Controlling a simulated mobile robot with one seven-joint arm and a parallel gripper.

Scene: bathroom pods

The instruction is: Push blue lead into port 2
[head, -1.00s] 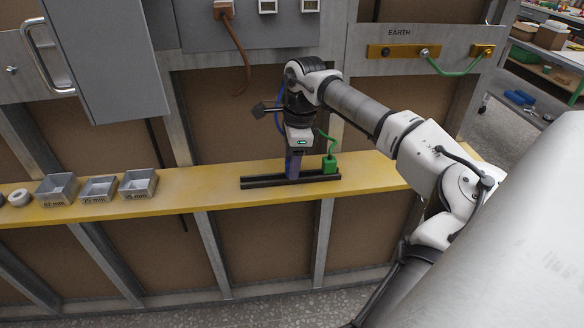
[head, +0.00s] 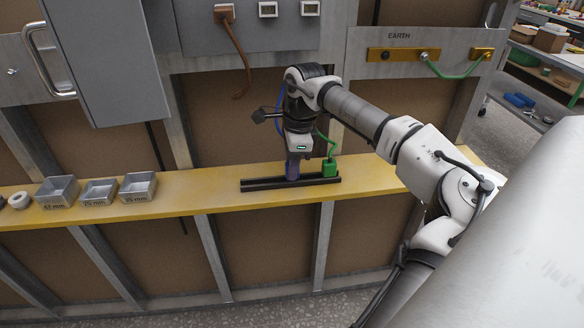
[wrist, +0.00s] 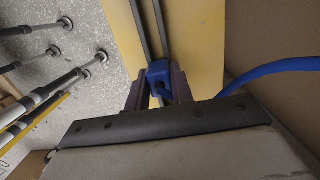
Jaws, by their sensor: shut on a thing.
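The blue lead's plug (wrist: 160,76) sits between the fingers of my gripper (wrist: 158,90) in the wrist view. Its blue cable (wrist: 270,72) curves off to the right there and shows as a blue loop (head: 279,110) behind my wrist in the head view. My gripper (head: 293,170) is shut on the plug and points down at the black rail rack (head: 262,184) on the yellow shelf. The plug is low at the rack; I cannot tell whether it touches it. Two white-framed sockets (head: 268,9) (head: 310,7) are on the grey panel above; no port numbers are readable.
A green plug (head: 329,169) with a green cable stands at the rack's right end, close to my gripper. Three metal bins (head: 138,186) stand left on the yellow shelf (head: 205,190). A brown lead (head: 236,45) hangs from the panel. An open grey door (head: 108,60) juts out at left.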

